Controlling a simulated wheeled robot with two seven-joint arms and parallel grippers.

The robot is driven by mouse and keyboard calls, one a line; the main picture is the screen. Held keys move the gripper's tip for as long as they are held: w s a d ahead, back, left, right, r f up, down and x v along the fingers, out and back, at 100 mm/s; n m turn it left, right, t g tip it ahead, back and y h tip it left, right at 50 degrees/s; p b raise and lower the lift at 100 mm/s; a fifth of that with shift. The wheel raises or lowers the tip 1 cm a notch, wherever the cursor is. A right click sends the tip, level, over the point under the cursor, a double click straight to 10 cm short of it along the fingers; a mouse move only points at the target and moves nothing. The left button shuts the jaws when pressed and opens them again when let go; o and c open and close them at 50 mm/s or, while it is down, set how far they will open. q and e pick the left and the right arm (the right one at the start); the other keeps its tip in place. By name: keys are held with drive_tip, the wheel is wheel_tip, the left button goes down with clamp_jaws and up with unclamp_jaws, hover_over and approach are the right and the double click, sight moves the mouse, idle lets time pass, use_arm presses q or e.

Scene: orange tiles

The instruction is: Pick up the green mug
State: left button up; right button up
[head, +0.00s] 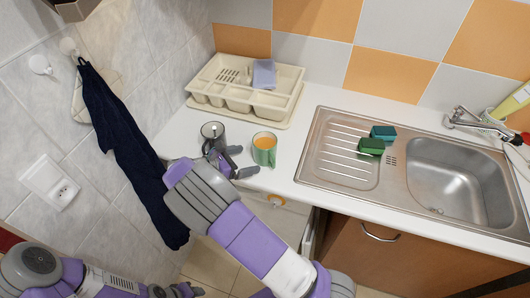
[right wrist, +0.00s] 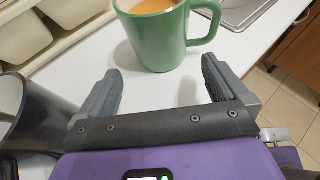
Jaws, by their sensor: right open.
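The green mug (head: 265,156) stands upright on the white counter, with an orange fill inside. In the right wrist view the green mug (right wrist: 158,42) is just beyond the fingertips, its handle pointing right. My right gripper (head: 241,162) is open and empty, low over the counter to the left of the mug. In its own view the right gripper (right wrist: 160,70) has its two fingers spread towards the mug's lower body. My left gripper (head: 185,290) is at the bottom edge, far from the mug; its jaws are too small to judge.
A dark grey mug (head: 212,131) stands close to the right gripper, and also shows in the wrist view (right wrist: 35,115). A cream dish rack (head: 285,102) stands behind. Two green sponges (head: 371,147) lie on the steel sink's (head: 340,120) drainer. A dark towel (head: 130,150) hangs left.

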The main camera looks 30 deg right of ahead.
sight(265, 153)
drive_tip(key=x, duration=0.2)
drive_tip(key=b+x, duration=0.1)
drive_tip(key=x, duration=0.2)
drive_tip(key=r+x, duration=0.1)
drive_tip(key=x, duration=0.2)
drive_tip(key=shift+d+b, duration=0.4)
drive_tip(key=c, duration=1.2)
drive_tip(key=shift+c, duration=0.3)
drive_tip(key=shift+r, duration=0.15)
